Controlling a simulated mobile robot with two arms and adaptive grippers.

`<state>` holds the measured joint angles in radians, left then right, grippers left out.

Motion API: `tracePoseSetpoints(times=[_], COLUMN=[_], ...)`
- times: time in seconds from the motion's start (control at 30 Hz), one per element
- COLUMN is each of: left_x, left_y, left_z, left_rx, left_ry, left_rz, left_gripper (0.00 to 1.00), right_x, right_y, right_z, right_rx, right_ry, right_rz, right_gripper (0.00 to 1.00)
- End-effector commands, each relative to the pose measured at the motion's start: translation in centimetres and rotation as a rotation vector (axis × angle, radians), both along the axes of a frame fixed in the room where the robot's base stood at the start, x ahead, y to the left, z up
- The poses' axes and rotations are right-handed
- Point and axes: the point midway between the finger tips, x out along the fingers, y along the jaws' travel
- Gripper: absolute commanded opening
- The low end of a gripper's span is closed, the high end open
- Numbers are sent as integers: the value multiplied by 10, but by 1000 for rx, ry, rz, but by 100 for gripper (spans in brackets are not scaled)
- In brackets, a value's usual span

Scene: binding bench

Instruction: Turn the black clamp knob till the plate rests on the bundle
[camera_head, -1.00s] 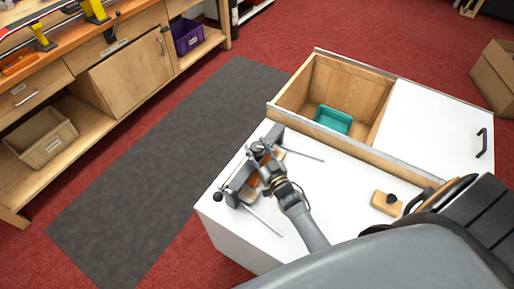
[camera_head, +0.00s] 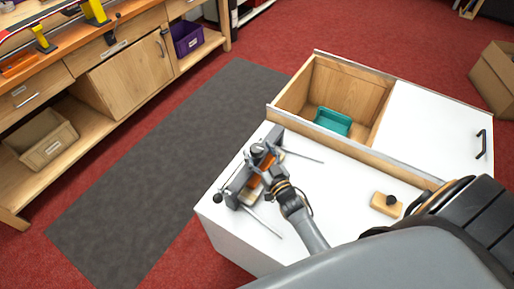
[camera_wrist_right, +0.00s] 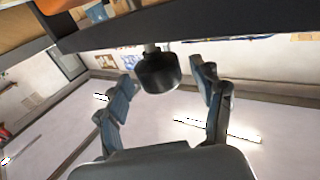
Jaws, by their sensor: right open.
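The grey clamp press (camera_head: 235,186) stands on the white bench top, with an orange-brown bundle (camera_head: 262,163) in it. The black clamp knob (camera_head: 257,149) shows at its upper part. In the right wrist view the black knob (camera_wrist_right: 158,73) hangs on a short stem from a dark bar. My right gripper (camera_wrist_right: 168,82) is open, one finger on either side of the knob, with gaps visible on both sides. In the head view the right gripper (camera_head: 268,173) is over the press and partly hides it. Whether the plate touches the bundle cannot be told. My left gripper is not in view.
Two thin metal rods stick out from the press over the bench. A wooden block with a black knob (camera_head: 386,204) lies to the right. Behind is an open bin with a teal tray (camera_head: 333,121), beside a white lid (camera_head: 435,125). The bench top's middle is clear.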

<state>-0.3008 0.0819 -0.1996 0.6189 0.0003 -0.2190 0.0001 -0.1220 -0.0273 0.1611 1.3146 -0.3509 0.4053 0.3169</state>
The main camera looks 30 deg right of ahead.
Motion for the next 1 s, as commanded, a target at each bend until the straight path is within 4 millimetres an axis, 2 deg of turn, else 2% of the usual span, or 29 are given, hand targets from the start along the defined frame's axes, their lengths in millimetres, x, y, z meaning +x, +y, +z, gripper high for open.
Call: tracePoseSetpoints(times=[0.3, 0.5, 0.7, 1.0], left_x=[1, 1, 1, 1], left_y=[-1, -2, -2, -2], left_z=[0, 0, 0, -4], left_rx=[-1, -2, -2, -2], left_ry=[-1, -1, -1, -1], left_rz=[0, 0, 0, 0], left_gripper=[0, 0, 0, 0], right_x=[-69, -96, -104, -102], right_y=[2, 2, 2, 4], right_z=[0, 0, 2, 0], right_rx=[0, 1, 0, -1], right_ry=[1, -1, -4, -5], right_rz=[0, -1, -1, 5], right_gripper=[67, 67, 67, 67])
